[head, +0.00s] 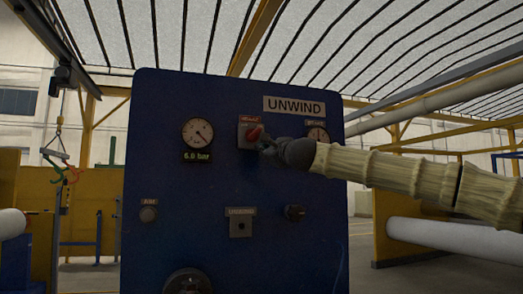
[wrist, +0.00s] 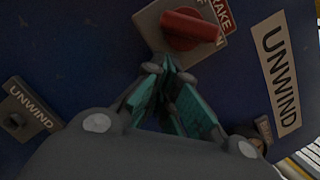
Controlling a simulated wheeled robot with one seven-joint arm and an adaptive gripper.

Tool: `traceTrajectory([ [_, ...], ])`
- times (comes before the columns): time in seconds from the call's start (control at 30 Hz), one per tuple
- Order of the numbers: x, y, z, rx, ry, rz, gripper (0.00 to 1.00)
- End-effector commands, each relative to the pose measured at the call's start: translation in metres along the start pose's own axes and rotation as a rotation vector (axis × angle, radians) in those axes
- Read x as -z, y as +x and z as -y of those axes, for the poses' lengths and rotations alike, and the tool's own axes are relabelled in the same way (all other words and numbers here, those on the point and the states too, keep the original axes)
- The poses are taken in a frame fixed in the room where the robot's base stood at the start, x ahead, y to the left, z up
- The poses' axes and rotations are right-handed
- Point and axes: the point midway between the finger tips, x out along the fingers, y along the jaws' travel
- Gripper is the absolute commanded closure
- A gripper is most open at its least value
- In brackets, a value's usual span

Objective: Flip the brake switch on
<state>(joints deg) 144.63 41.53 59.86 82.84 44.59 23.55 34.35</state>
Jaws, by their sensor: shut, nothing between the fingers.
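The brake switch is a red rotary handle (head: 254,132) on a grey plate (head: 243,139), high on the blue UNWIND panel (head: 165,110). In the wrist view the red handle (wrist: 190,27) lies near the top, across its plate marked "BRAKE". My gripper (head: 266,144) comes in from the right, at the handle's lower right. Its teal-padded fingers (wrist: 167,64) are shut with nothing between them, and their tips are just below the handle in the wrist view. I cannot tell whether they touch it. The gripper and arm cover part of the panel to the right.
White rollers (head: 440,236) stand beyond the panel.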

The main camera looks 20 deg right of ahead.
Motion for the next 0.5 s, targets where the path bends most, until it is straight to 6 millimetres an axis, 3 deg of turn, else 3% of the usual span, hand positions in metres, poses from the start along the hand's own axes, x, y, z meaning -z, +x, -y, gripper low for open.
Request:
traceTrajectory([
  [0.17, 0.028, -0.007, -0.003, -0.002, 0.002, 0.001, 1.00],
  [0.5, 0.023, -0.067, 0.001, -0.002, 0.000, 0.003, 1.00],
])
